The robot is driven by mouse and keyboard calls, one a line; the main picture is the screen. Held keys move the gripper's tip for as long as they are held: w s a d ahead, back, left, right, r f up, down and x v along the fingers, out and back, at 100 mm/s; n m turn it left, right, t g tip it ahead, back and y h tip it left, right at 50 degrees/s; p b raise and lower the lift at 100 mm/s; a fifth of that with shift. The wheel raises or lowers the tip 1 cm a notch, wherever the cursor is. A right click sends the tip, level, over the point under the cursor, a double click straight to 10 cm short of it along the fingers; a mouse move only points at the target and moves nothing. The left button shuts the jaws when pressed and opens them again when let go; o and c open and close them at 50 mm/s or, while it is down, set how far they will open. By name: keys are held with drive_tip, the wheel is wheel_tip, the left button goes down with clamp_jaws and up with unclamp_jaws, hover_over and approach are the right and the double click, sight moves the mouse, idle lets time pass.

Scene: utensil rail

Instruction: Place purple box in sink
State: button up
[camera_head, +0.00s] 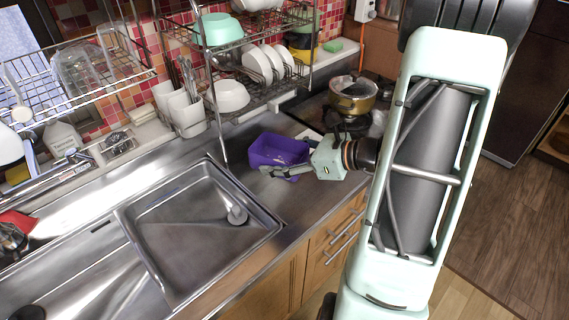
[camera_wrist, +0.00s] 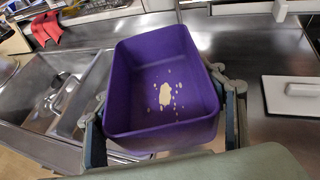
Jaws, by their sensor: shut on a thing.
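The purple box (camera_head: 278,150) is an open-topped bin on the steel counter beside the sink in the head view. In the wrist view the purple box (camera_wrist: 166,85) fills the middle, with pale yellowish patches on its inside floor. My gripper (camera_head: 290,171) reaches it from the right. In the wrist view the fingers of my gripper (camera_wrist: 163,118) sit on both sides of the box, shut on it. I cannot tell whether the box touches the counter. The sink (camera_head: 200,225) is an empty steel basin left of and nearer than the box, with a drain part in it.
A wire dish rack (camera_head: 262,95) with bowls and plates stands behind the box. A gold pot (camera_head: 352,95) is on the stove at right. White utensil holders (camera_head: 184,112) stand behind the sink. A red item (camera_head: 18,222) lies far left.

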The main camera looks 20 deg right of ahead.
drive_tip(key=s+d+f+m+t+h+b, duration=0.2)
drive_tip(key=s+d+m+t+h+b, duration=0.15)
drive_tip(key=s+d+b, duration=0.4)
drive_tip(key=shift+m+g+h, duration=0.35)
drive_tip(key=shift+g, duration=0.1)
drive_tip(key=w+f, duration=0.3)
drive_tip(key=w, duration=0.1)
drive_tip(key=w+d+f+b, duration=0.1)
drive_tip(key=w+f, duration=0.1)
drive_tip(key=w, duration=0.3)
drive_tip(key=w+f+b, duration=0.1)
drive_tip(key=w+f, duration=0.2)
drive_tip(key=w, duration=0.2)
drive_tip(key=shift+d+f, duration=0.3)
drive_tip(key=shift+f, duration=0.05)
drive_tip(key=shift+w+f, duration=0.25)
drive_tip(key=shift+f, duration=1.55)
drive_tip(key=shift+f+b, duration=0.1)
drive_tip(key=shift+b, duration=0.2)
drive_tip(key=shift+f, duration=0.15)
drive_tip(key=o, duration=1.7)
drive_tip(key=shift+c, duration=0.2)
drive_tip(key=shift+r, duration=0.2)
